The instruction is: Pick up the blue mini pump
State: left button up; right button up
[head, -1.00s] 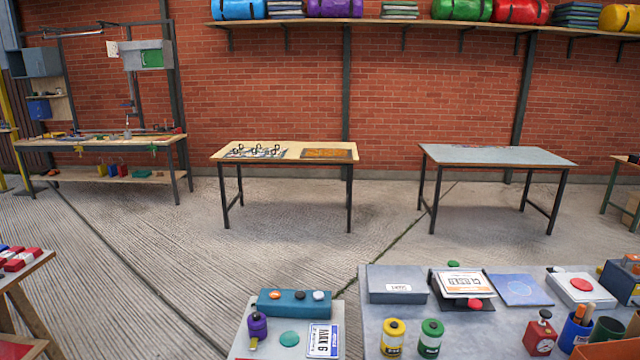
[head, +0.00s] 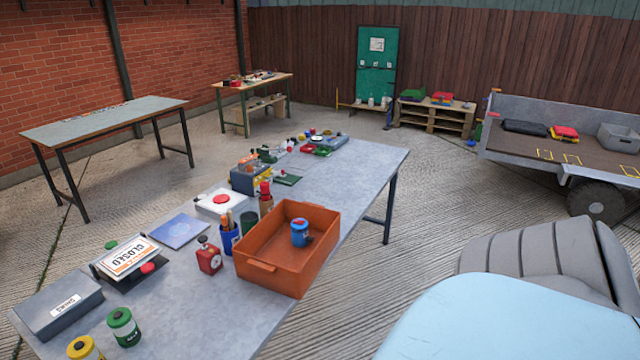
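A small blue cylindrical object with a red mark on top (head: 300,232) stands inside an orange open bin (head: 268,284) on the long grey table (head: 190,320). It looks like the blue mini pump, but it is too small to be sure. The bin's near wall leaves its upper part and most of its body visible. Neither of my grippers is in view.
Beside the bin stand a blue pen cup (head: 229,238), a red bottle-like item (head: 208,256) and a white box with a red button (head: 221,204). A pale blue rounded surface (head: 520,318) fills the lower right. Floor is open behind the table.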

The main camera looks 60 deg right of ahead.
aim_at(299, 236)
jog(key=z, duration=1.7)
jog(key=i+l+u, duration=0.1)
jog(key=u, duration=0.95)
jog(key=l+u, duration=0.4)
jog(key=k+l+u, duration=0.1)
jog(key=l+u, duration=0.3)
jog(key=l, duration=0.2)
jog(key=l+u, duration=0.1)
jog(key=l, duration=0.25)
jog(key=k+l+u, duration=0.15)
jog(key=l, duration=0.2)
jog(key=l+u, duration=0.1)
jog(key=l, duration=0.25)
jog(key=k+l, duration=0.1)
jog(key=l, duration=0.25)
jog(key=k+l, duration=0.15)
jog(key=l, duration=0.15)
jog(key=k+l, duration=0.1)
jog(key=l, duration=0.25)
jog(key=k+l, duration=0.1)
jog(key=l, duration=0.2)
jog(key=i, duration=0.5)
jog(key=u, duration=0.05)
